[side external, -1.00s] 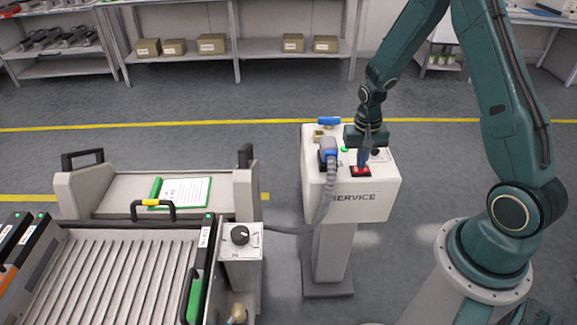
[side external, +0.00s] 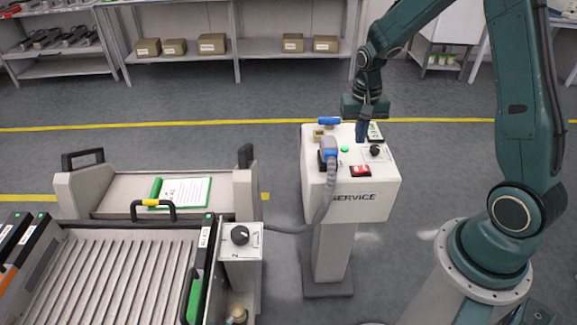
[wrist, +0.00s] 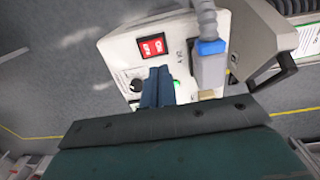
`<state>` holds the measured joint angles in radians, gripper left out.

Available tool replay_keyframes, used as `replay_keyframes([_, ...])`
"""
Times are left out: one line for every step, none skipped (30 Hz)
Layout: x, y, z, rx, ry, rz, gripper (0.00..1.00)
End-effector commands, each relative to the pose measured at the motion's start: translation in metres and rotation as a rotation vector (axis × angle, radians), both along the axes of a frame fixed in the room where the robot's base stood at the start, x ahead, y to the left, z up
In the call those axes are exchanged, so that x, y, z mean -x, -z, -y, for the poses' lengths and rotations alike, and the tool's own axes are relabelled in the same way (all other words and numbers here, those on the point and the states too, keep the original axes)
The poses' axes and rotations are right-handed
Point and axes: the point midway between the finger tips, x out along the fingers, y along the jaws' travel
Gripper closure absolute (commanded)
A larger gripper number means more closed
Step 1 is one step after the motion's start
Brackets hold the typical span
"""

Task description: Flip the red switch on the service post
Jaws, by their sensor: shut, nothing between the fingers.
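The red switch (side external: 361,171) is a rocker in a dark frame on top of the white service post (side external: 350,196), near its front edge. It also shows in the wrist view (wrist: 153,46) with white lettering on it; I cannot tell which way it is tipped. My gripper (side external: 362,139) is above the back part of the post top, behind the switch and apart from it. Its blue fingers (wrist: 158,80) are closed together and empty, pointing toward the post. Nothing covers the switch in either view now.
Beside the switch on the post are a black knob (side external: 376,150), a green light (side external: 344,149) and a blue plug (side external: 328,150) with a grey cable. Open floor lies behind the post.

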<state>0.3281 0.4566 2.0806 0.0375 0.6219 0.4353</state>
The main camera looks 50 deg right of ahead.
Motion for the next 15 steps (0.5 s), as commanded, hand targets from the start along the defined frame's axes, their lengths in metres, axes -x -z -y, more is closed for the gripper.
replay_keyframes([-0.002,-0.01,-0.001,0.002,0.0,0.005,1.0])
replay_keyframes([-0.003,-0.014,-0.002,0.002,0.0,0.005,1.0])
replay_keyframes([-0.003,-0.02,-0.002,0.001,0.001,0.004,1.0])
replay_keyframes([-0.004,-0.024,-0.003,0.001,0.001,0.004,1.0])
replay_keyframes([-0.004,-0.028,-0.004,0.001,0.001,0.003,1.0])
replay_keyframes([-0.005,-0.033,-0.004,0.001,0.001,0.004,1.0])
replay_keyframes([-0.006,-0.036,-0.005,0.001,0.001,0.004,1.0])
replay_keyframes([-0.006,-0.039,-0.005,0.001,0.001,0.002,1.0])
replay_keyframes([-0.006,-0.042,-0.006,0.001,0.0,0.002,1.0])
replay_keyframes([-0.006,-0.044,-0.006,0.001,0.0,0.001,1.0])
replay_keyframes([-0.007,-0.046,-0.006,0.001,0.0,0.001,1.0])
replay_keyframes([-0.007,-0.048,-0.007,0.001,0.0,0.001,1.0])
replay_keyframes([-0.007,-0.049,-0.007,0.001,0.0,0.001,1.0])
replay_keyframes([-0.007,-0.05,-0.007,0.001,0.0,0.001,1.0])
replay_keyframes([-0.007,-0.051,-0.007,0.001,0.0,0.001,1.0])
